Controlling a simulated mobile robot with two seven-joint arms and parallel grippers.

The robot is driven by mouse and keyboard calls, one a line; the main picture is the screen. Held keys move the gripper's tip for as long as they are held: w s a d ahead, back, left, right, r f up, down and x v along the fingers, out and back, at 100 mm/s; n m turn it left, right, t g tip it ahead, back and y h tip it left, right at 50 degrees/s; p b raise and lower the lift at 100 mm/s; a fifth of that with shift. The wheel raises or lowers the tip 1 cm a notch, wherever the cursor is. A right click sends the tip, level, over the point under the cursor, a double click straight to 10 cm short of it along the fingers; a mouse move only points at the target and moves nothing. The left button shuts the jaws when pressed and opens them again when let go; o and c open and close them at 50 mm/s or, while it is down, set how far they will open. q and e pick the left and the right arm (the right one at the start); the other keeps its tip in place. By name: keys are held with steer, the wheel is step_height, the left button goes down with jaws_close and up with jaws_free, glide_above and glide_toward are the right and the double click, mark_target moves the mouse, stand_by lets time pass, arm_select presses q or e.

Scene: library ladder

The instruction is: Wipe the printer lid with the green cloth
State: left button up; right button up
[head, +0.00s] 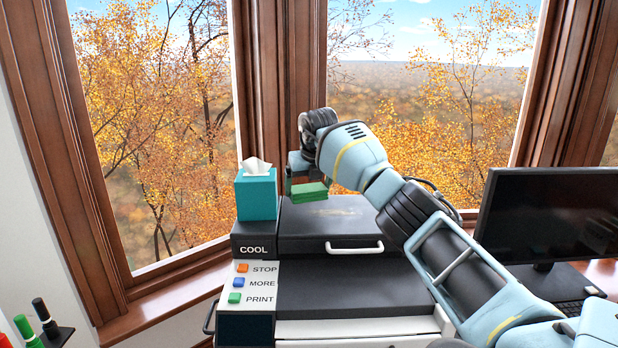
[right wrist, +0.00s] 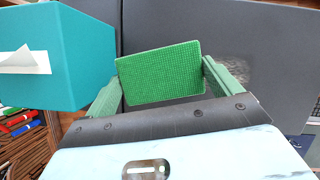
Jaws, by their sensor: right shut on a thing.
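The green cloth (head: 310,193) is a small folded pad. My right gripper (head: 306,184) is shut on it, and in the right wrist view the cloth (right wrist: 160,72) sits between the two fingers. The dark printer lid (head: 305,222), with a white handle at its front, lies below the cloth. I cannot tell whether the cloth touches the lid. A greyish smudge (right wrist: 234,72) shows on the lid right of the cloth in the right wrist view. My left gripper is in neither view.
A teal tissue box (head: 256,195) stands close left of the cloth, on the printer's left side. The printer's button panel (head: 248,285) is in front of it. A monitor (head: 550,215) stands to the right. Markers (head: 45,315) stand at the lower left. Windows are behind.

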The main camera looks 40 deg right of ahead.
mark_target(323, 199)
steer(key=shift+f, duration=1.3)
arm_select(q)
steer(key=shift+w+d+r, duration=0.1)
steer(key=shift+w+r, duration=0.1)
arm_select(e)
steer(key=shift+f, duration=0.2)
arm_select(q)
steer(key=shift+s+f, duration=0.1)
arm_select(e)
steer(key=shift+f, duration=0.85)
steer(key=shift+s, duration=0.1)
steer(key=shift+s+d+r, duration=0.15)
steer(key=shift+s+d, duration=0.15)
steer(key=shift+d, duration=0.1)
steer(key=shift+s+d+p, duration=0.45)
steer(key=shift+s+d, duration=0.2)
steer(key=shift+d, duration=0.15)
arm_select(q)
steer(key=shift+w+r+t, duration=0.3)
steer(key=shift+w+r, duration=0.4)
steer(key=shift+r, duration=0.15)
arm_select(e)
steer(key=shift+s+d, duration=0.15)
steer(key=shift+d, duration=0.05)
